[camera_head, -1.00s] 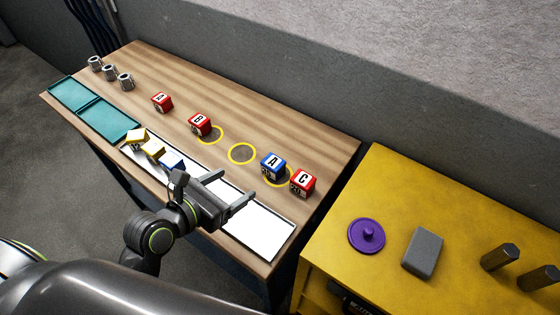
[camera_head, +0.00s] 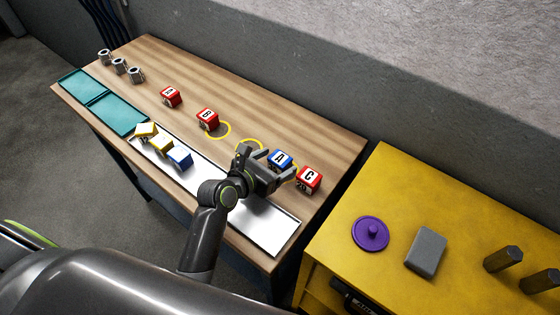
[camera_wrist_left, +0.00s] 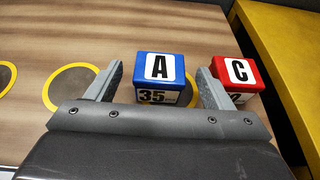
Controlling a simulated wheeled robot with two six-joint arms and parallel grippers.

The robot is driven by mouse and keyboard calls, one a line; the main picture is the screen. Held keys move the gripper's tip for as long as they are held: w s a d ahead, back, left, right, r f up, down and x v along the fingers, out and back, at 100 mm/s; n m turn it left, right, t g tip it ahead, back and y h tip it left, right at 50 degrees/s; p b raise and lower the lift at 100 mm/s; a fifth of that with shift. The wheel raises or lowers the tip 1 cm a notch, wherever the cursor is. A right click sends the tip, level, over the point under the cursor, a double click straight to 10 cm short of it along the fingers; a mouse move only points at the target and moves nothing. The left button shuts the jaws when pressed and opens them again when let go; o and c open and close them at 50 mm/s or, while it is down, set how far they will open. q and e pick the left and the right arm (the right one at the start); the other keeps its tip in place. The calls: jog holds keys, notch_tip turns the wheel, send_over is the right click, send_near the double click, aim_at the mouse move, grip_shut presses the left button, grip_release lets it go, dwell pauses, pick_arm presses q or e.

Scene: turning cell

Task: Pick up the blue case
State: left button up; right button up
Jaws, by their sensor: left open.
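The blue case (camera_head: 280,157) with a white letter A label stands on the wooden table, partly on a yellow ring. In the left wrist view the blue case (camera_wrist_left: 160,75) shows a second label reading 35. My left gripper (camera_head: 273,163) is open at the near side of the blue case. In the left wrist view the left gripper (camera_wrist_left: 160,80) has a finger on each side of the case, with a gap on the left and a small one on the right. My right gripper is not in view.
A red case C (camera_head: 309,178) stands close to the right of the blue case. Red cases (camera_head: 208,119) stand further left. A white tray (camera_head: 270,228) with small blocks lies along the near edge, beside teal trays (camera_head: 115,114). A yellow cabinet (camera_head: 385,185) stands at right.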

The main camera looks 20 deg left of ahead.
pick_arm(q)
jog(key=shift+x, duration=0.95)
jog(key=c, duration=1.1)
jog(key=shift+c, duration=0.3)
jog(key=shift+r, duration=0.15)
